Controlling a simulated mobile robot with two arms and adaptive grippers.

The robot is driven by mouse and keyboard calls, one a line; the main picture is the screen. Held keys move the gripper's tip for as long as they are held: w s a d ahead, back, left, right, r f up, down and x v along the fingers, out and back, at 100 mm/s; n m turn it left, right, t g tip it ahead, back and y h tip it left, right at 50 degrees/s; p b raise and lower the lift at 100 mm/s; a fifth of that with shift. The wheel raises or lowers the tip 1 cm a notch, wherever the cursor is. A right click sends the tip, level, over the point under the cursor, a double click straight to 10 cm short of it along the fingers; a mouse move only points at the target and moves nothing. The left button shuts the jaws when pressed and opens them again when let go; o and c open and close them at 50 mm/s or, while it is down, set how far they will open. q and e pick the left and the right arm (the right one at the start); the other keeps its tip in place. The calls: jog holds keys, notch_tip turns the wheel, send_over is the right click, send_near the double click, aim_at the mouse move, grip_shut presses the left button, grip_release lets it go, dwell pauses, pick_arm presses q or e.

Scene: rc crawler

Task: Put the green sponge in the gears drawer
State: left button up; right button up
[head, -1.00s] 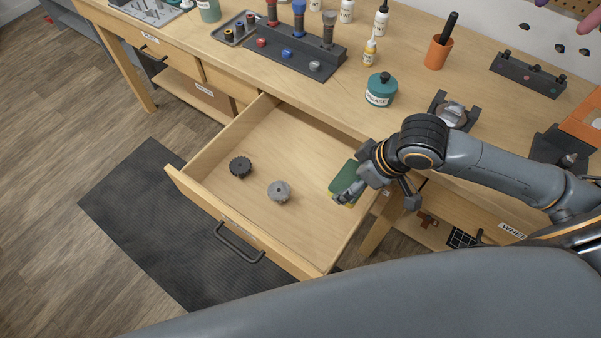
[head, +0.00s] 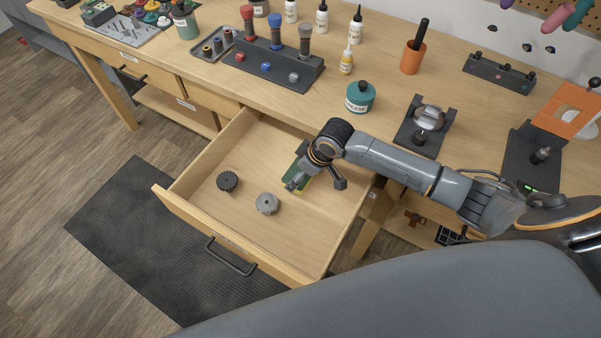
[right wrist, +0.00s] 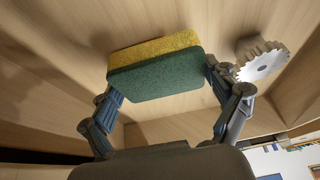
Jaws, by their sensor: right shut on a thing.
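The green sponge (head: 303,178), green with a yellow layer, is between the fingers of my right gripper (head: 296,184). In the right wrist view the sponge (right wrist: 155,72) is gripped at both ends by the fingers (right wrist: 165,90). The open gears drawer (head: 222,214) lies under it, and the sponge is over the right part of the drawer. I cannot tell whether the sponge touches the drawer floor. A dark gear (head: 228,181) and a grey gear (head: 266,203) lie in the drawer to the left of the sponge. My left gripper is not in view.
The workbench top (head: 385,80) behind the drawer holds a teal grease jar (head: 360,97), an orange cup (head: 413,58), bottles and a dark tool rack (head: 272,65). A dark mat (head: 130,240) lies on the floor.

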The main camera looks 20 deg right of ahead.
jog(key=shift+f, duration=0.75)
jog(key=o, duration=0.9)
jog(key=shift+f, duration=0.1)
jog(key=v, duration=1.2)
jog(key=shift+s, duration=0.1)
